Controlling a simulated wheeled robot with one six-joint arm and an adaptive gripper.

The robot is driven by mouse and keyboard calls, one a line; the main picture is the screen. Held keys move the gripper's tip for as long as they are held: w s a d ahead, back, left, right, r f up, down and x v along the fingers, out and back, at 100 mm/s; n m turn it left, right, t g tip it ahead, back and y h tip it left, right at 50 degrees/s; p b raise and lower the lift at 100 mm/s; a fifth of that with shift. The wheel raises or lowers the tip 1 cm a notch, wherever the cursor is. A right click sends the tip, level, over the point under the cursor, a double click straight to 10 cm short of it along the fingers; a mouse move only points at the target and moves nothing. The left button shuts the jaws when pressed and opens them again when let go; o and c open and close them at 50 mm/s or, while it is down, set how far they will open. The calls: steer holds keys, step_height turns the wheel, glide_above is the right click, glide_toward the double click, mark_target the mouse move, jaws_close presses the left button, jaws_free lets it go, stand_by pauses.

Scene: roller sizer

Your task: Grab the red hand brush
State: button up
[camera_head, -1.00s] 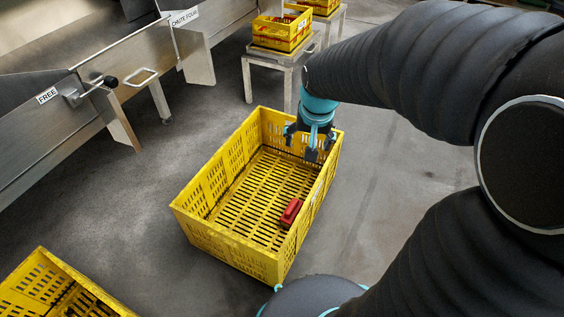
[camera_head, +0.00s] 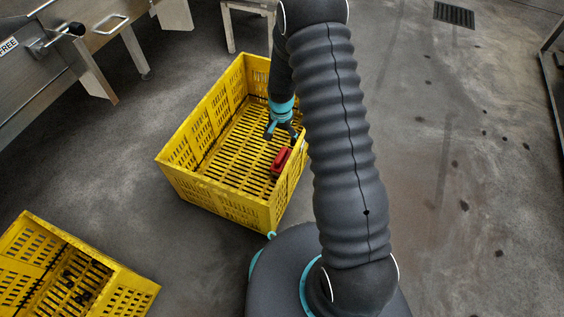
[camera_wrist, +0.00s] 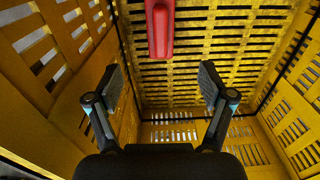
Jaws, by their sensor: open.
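The red hand brush (camera_head: 281,160) lies on the slatted floor of a yellow crate (camera_head: 178,172), close to the crate's right wall. In the wrist view the brush (camera_wrist: 160,28) shows at the top centre, beyond my fingertips and between their lines, partly cut off by the frame edge. My gripper (camera_head: 281,130) is inside the crate's outline, just behind and above the brush in the head view. In the wrist view my gripper (camera_wrist: 162,88) has its two fingers wide apart with nothing between them. It does not touch the brush there.
The crate's walls surround my gripper, the right wall close by. A second yellow crate (camera_head: 128,285) stands at the lower left with dark items in it. A metal chute machine (camera_head: 85,62) stands at the upper left. Open floor (camera_head: 450,170) lies to the right.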

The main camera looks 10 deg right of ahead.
mark_target(281, 156)
step_height(281, 156, down, 10)
steer(key=shift+s+r+b, duration=0.1)
steer(key=shift+b, duration=0.45)
steer(key=shift+w+d+f+b, duration=0.1)
steer(key=shift+w+f+b, duration=0.1)
steer(key=shift+f, duration=1.25)
steer(key=shift+w+f+b, duration=0.1)
steer(key=shift+f+b, duration=0.1)
steer(key=shift+f, duration=1.25)
steer(key=c, duration=1.3)
steer(key=shift+r, duration=0.1)
